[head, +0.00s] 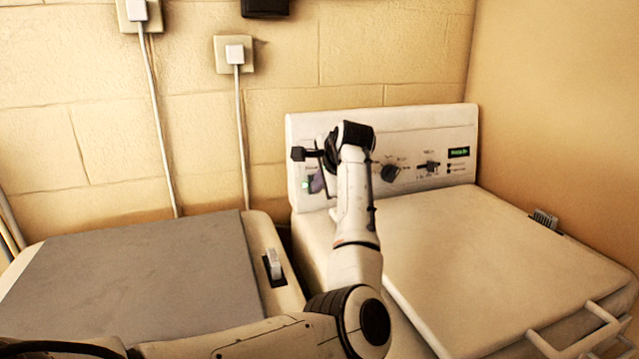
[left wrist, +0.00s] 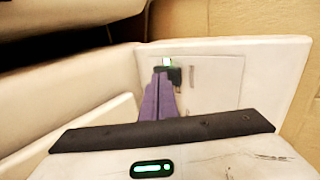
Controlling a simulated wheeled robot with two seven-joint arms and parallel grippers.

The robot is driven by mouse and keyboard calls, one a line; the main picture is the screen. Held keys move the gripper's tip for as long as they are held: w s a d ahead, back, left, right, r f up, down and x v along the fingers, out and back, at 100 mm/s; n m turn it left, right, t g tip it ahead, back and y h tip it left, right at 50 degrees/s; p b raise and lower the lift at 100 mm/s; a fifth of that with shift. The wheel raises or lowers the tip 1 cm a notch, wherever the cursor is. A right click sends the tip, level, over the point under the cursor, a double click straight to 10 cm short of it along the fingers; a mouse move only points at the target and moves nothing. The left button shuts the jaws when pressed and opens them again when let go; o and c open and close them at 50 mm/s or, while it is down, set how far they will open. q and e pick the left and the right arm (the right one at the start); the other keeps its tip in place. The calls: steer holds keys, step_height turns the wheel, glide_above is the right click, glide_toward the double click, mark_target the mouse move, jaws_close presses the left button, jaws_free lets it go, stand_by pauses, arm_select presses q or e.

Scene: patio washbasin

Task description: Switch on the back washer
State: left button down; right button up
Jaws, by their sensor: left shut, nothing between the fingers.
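The white washer (head: 520,245) with an upright control panel (head: 430,120) stands at the right in the head view. Its panel has dark knobs (head: 390,172), a small display (head: 459,152) lit green, and a green light (head: 305,185) at the left end. In the left wrist view the gripper (left wrist: 159,78) is shut and empty. Its tips are at a small dark switch part (left wrist: 175,74) with a green light (left wrist: 167,62); I cannot tell whether they touch. My right gripper is not seen.
A second appliance with a grey top (head: 140,275) stands at the left, with a light-coloured switch (head: 274,264) on its edge. Wall sockets (head: 234,54) with hanging cables are behind. A handle rail (head: 590,330) is at the front right. A wall closes off the right.

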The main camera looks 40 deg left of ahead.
arm_select(q)
steer(key=shift+r+p, duration=0.4)
steer(key=shift+d, duration=0.1)
steer(key=s+d+r, duration=0.2)
steer(key=d, duration=0.3)
steer(key=s+d+r+b, duration=0.1)
steer(key=s+d+r, duration=0.2)
steer(key=d, duration=0.3)
steer(key=shift+s+d, duration=0.15)
steer(key=shift+s, duration=0.15)
